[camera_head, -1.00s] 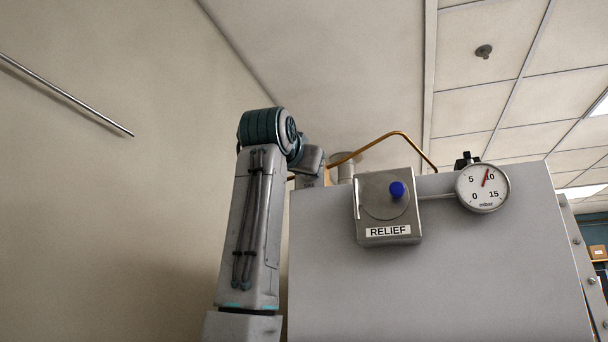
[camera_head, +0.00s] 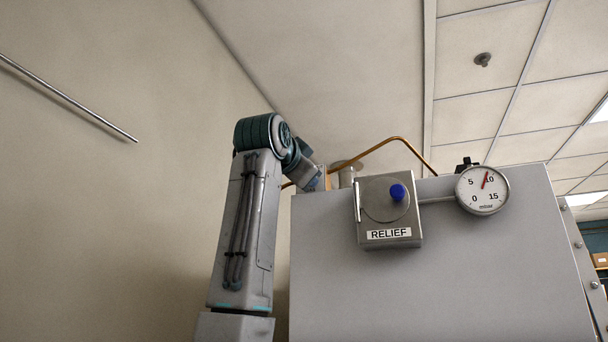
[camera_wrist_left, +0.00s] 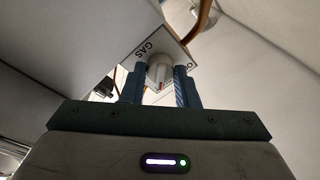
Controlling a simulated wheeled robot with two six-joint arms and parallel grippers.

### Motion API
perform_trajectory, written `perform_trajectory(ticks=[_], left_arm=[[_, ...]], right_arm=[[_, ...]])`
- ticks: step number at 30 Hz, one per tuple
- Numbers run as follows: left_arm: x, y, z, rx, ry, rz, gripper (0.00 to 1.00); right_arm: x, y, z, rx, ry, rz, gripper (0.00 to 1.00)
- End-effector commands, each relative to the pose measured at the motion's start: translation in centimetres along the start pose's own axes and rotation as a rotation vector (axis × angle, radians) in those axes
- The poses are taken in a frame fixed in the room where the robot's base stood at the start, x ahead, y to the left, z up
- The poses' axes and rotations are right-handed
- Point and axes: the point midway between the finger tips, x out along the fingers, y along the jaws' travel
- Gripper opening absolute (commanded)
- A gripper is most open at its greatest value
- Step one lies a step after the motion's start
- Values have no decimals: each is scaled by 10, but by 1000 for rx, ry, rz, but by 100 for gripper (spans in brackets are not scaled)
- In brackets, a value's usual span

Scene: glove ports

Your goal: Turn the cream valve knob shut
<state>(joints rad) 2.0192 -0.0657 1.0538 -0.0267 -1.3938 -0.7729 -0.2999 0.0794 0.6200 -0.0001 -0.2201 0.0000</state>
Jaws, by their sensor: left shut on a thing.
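The cream valve knob (camera_wrist_left: 159,67) shows in the left wrist view, in front of a white plate (camera_wrist_left: 143,58) with the letters GAS and part of another word. A small red mark shows on the knob. The two blue fingers of my left gripper (camera_wrist_left: 158,82) stand on either side of the knob and are shut on it. In the head view my left arm reaches past the cabinet's upper left edge, and the gripper and knob are hidden there. My right gripper is in neither view.
A large grey cabinet (camera_head: 440,285) fills the lower right. Its front carries a RELIEF box (camera_head: 372,226) with a blue knob (camera_head: 398,192) and a round pressure gauge (camera_head: 482,200). A copper pipe (camera_head: 372,147) runs above its top edge.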

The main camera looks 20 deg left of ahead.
Motion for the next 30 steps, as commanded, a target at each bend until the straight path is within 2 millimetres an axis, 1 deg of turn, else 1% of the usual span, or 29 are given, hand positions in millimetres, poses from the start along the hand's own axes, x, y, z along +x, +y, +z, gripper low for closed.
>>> perform_trajectory(ticks=[8, 9, 11, 12, 20, 23, 26, 30], left_arm=[[0, -1, 0, 1, 1, -3, 5], [0, -1, 0, 1, 1, -3, 29], [0, -1, 0, 1, 1, -3, 41], [0, -1, 0, 1, 1, -2, 49], [0, 0, 0, 0, 0, -1, 49], [-5, 1, 1, 0, 1, -2, 49], [-18, 2, 2, 0, 2, -2, 49], [-46, 4, 4, 0, 3, -4, 49]], right_arm=[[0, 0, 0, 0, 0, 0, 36], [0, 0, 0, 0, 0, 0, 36], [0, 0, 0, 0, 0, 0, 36], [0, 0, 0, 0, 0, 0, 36], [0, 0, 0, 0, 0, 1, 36], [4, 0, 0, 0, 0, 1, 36], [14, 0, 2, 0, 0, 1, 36], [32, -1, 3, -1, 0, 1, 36]])
